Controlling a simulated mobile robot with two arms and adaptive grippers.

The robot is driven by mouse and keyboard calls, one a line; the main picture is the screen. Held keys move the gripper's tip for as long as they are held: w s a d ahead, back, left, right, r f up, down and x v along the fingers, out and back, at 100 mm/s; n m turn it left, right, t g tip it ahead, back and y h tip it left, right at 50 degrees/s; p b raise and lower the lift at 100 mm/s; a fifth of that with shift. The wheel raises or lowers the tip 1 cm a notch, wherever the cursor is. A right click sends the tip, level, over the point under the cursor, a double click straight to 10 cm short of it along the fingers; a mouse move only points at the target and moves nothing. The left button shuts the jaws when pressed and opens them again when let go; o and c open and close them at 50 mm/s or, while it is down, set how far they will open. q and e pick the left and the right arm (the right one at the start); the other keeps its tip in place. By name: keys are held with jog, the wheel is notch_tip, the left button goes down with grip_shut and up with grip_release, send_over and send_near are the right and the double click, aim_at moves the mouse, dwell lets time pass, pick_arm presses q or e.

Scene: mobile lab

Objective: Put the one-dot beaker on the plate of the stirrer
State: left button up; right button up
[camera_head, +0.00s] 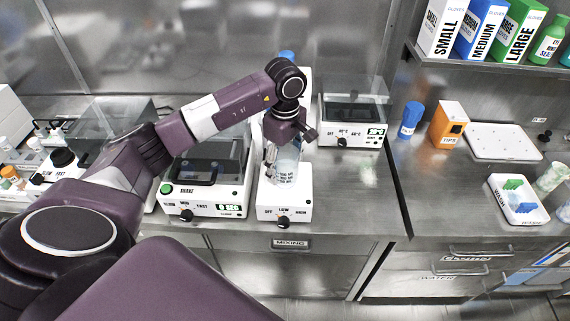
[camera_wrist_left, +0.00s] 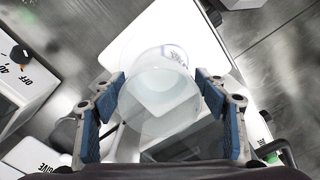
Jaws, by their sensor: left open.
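A clear glass beaker (camera_head: 286,170) with printed markings stands upright on the white stirrer (camera_head: 290,203), which has a knob marked OFF, LOW and HIGH. I cannot make out the dots on it. My left gripper (camera_head: 281,148) reaches down over the beaker from above. In the left wrist view the beaker (camera_wrist_left: 158,100) is between the blue-padded fingers of the left gripper (camera_wrist_left: 162,92), which are open, one on each side. The white stirrer plate (camera_wrist_left: 180,35) shows beneath and beyond it. My right gripper is out of view.
A shaker (camera_head: 205,185) stands close left of the stirrer. A lidded heater (camera_head: 352,115) is behind right. A blue bottle (camera_head: 410,118), an orange box (camera_head: 447,124) and white trays (camera_head: 516,200) are on the right counter. The bench right of the stirrer is clear.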

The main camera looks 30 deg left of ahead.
pick_arm(q)
jog(key=shift+r, duration=0.15)
jog(key=shift+r, duration=0.25)
notch_tip(320, 180, up, 12)
jog(key=b, duration=0.2)
jog(key=shift+f, duration=0.25)
jog(key=shift+s, duration=0.1)
